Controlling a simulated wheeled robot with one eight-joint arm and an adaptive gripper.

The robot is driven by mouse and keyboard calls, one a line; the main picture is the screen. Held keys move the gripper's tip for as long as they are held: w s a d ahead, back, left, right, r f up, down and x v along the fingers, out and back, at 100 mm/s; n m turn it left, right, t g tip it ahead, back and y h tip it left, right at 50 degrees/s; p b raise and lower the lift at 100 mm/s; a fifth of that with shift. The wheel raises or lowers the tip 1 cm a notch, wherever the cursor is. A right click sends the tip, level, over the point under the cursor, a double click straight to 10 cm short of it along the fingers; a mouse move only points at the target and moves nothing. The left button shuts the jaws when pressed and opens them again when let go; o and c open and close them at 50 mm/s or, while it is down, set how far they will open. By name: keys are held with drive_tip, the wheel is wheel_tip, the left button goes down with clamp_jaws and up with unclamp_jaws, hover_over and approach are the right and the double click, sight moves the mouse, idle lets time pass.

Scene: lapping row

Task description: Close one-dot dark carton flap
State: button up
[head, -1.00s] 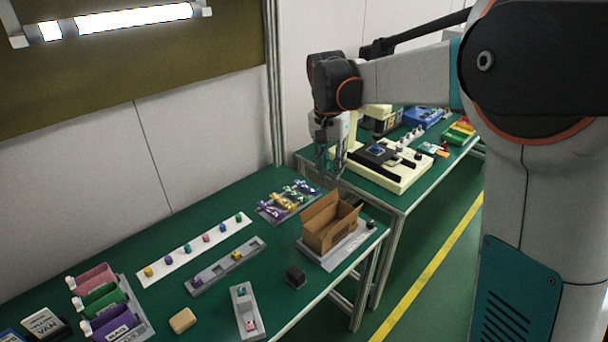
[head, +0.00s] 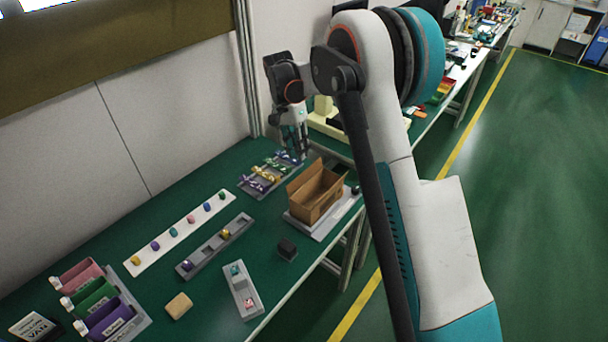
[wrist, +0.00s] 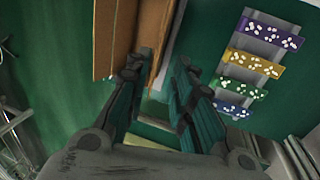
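The brown cardboard carton (head: 318,205) stands open on a grey board near the table's right end. Its raised flap (head: 303,174) stands up and leans outward on the wall-facing side. No dot mark can be made out. My gripper (head: 301,153) points down just behind the carton, on the wall side of the flap.
A dark block (head: 287,249) sits in front of the carton. Grey trays (head: 218,246) and a white strip (head: 180,232) lie left.

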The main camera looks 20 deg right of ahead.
sight(304, 172)
drive_tip(key=b+x, duration=0.2)
drive_tip(key=x, duration=0.7)
clamp_jaws()
